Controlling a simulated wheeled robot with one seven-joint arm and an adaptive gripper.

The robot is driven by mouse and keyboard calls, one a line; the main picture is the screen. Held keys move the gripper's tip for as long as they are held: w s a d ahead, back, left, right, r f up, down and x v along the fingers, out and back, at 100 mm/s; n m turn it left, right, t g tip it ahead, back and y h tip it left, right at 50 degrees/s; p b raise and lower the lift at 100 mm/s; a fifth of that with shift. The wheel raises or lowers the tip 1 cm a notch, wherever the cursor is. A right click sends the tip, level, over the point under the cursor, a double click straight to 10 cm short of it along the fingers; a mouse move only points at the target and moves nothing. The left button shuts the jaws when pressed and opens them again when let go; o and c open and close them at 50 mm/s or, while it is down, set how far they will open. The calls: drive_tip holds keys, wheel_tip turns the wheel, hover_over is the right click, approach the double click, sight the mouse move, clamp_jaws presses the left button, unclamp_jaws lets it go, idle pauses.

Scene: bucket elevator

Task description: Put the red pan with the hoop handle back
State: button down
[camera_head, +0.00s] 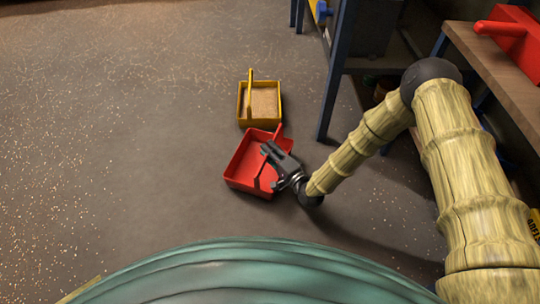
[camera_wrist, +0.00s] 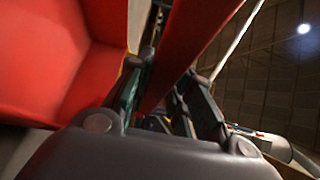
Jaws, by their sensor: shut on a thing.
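The red pan (camera_head: 242,165) is an open, square-sided tray that looks empty, with a red hoop handle (camera_head: 260,172) rising across it. It is low in the head view, just in front of the yellow pan, and I cannot tell whether it touches the floor. My gripper (camera_head: 267,153) reaches in from the right and is shut on the hoop handle. In the wrist view, the red handle bar (camera_wrist: 186,40) runs between the fingers of my gripper (camera_wrist: 166,82), and the red pan's wall (camera_wrist: 50,60) fills the left side.
A yellow pan (camera_head: 243,107) with a hoop handle holds sandy material, close behind the red pan. A blue-legged stand (camera_head: 337,80) is to the right. A wooden bench (camera_head: 490,55) carries another red object (camera_head: 520,45) with a straight handle. The floor at left is clear.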

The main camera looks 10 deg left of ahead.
drive_tip(key=shift+f+b, duration=0.55)
drive_tip(key=shift+f, duration=0.5)
drive_tip(key=c, duration=1.3)
unclamp_jaws()
drive_tip(key=shift+o, duration=0.2)
drive_tip(key=p+v, duration=0.5)
drive_tip(key=v, duration=0.7)
